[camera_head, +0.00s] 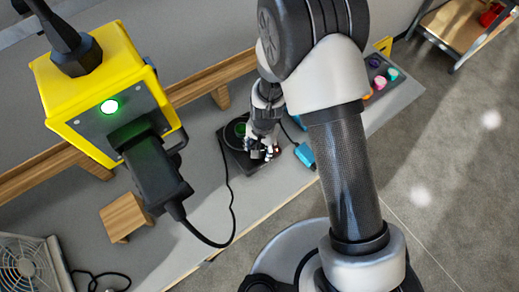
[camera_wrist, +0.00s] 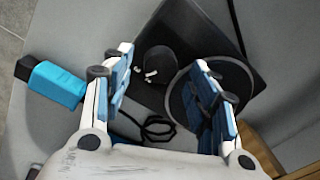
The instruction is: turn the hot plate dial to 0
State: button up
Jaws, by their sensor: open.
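The hot plate is a flat black unit with a round plate; its base shows in the head view (camera_head: 240,160) and in the wrist view (camera_wrist: 200,30). In the wrist view its dial (camera_wrist: 158,62) is a dark round knob with small white marks near its lower left. I cannot read the setting. My gripper (camera_wrist: 163,66) is open, with one finger left of the dial and the other to its right, over the round plate (camera_wrist: 240,80). I cannot tell whether either finger touches. In the head view my gripper (camera_head: 262,150) hides much of the hot plate.
A blue block lies beside the hot plate in the head view (camera_head: 304,155) and the wrist view (camera_wrist: 58,83). A black cable (camera_head: 230,190) runs across the grey bench. A yellow box (camera_head: 110,95) with a green light and black plug hangs at left. A wooden block (camera_head: 125,217) stands on the bench.

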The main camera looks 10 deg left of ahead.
jog(key=shift+f, duration=1)
jog(key=c, duration=1.1)
